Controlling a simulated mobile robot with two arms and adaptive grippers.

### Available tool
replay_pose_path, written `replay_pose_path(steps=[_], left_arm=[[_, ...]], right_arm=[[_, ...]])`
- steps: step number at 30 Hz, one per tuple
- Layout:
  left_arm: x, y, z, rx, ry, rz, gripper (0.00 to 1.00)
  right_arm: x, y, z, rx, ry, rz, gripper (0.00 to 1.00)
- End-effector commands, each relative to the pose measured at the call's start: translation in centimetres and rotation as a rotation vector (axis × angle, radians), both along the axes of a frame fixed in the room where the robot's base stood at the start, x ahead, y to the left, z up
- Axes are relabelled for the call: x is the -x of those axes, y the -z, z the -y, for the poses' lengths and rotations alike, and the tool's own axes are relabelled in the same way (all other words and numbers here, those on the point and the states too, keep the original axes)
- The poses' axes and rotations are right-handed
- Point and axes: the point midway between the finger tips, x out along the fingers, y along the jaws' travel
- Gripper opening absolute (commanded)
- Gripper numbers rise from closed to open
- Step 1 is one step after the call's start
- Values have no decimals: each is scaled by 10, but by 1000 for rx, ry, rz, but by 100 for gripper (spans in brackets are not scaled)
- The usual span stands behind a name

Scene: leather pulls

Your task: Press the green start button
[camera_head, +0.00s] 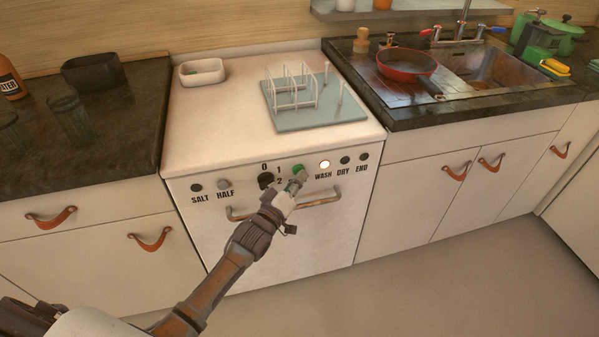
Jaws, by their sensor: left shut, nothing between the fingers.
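The green start button (298,169) is on the front panel of the white dishwasher (220,215), right of the black dial (265,180) marked 0, 1 and 2. My left gripper (299,179) is shut and empty. Its tips are at the button's lower edge in the picture and hide part of it and the label below. I cannot tell for sure whether they touch it. The round light above WASH (324,164) glows pale; the spots above DRY (345,160) and END (363,157) are dark. My right gripper is not in view.
The dishwasher's handle bar (320,200) runs behind and below my left gripper. A wire rack on a grey-green board (330,115) and a white dish (201,72) stand on top. Drawers with leather pulls (52,217) flank the dishwasher. The floor in front is clear.

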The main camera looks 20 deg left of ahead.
Motion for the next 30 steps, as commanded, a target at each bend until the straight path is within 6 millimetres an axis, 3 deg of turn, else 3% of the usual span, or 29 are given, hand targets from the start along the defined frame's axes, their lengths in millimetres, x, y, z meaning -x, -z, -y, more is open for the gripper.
replay_pose_path(steps=[30], left_arm=[[24, -2, 16, 4, 0, -2, 0]], right_arm=[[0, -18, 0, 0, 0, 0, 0]])
